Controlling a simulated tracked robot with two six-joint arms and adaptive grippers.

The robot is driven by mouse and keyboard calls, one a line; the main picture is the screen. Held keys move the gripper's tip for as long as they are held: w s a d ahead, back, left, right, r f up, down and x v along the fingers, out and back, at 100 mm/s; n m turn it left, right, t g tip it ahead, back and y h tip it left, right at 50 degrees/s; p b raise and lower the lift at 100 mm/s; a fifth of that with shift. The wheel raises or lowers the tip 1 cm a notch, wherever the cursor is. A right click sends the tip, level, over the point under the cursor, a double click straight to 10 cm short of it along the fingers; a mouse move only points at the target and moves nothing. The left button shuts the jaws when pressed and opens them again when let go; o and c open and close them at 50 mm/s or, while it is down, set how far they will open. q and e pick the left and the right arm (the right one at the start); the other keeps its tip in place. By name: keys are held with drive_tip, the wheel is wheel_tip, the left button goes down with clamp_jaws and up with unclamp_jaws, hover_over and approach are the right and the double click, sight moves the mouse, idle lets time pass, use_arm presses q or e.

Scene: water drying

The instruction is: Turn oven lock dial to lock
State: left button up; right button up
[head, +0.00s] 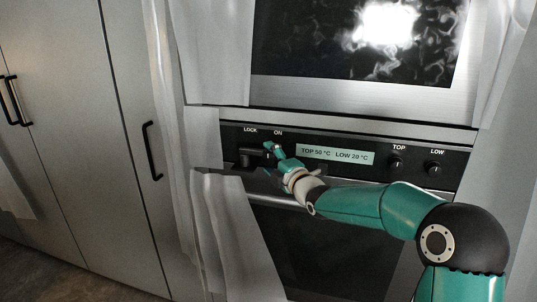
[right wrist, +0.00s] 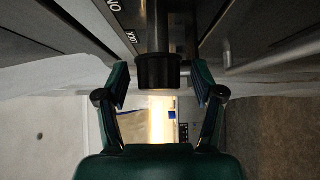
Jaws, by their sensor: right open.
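The oven lock dial (right wrist: 158,72) shows in the right wrist view as a dark round knob, centred between my open fingers. The printed LOCK and ON labels show beside it there, turned on their side. In the head view the LOCK and ON labels sit at the left end of the black oven control panel (head: 222,133). My right gripper (head: 264,160) is at the panel just below these labels and partly hides the dial area. In the right wrist view my right gripper (right wrist: 161,92) is open, with a finger on each side of the dial and gaps visible. My left gripper is out of view.
The lit display (head: 335,155) reads TOP 50 °C and LOW 20 °C. TOP knob (head: 397,163) and LOW knob (head: 434,168) are to its right. White cloths (head: 215,45) hang over the oven front. Grey cabinets (head: 75,110) with black handles stand left.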

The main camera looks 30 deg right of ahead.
drive_tip(key=shift+w, duration=0.4)
drive_tip(key=shift+c, duration=0.4)
clamp_jaws()
drive_tip(key=shift+a+f, duration=0.1)
drive_tip(key=shift+f, duration=0.05)
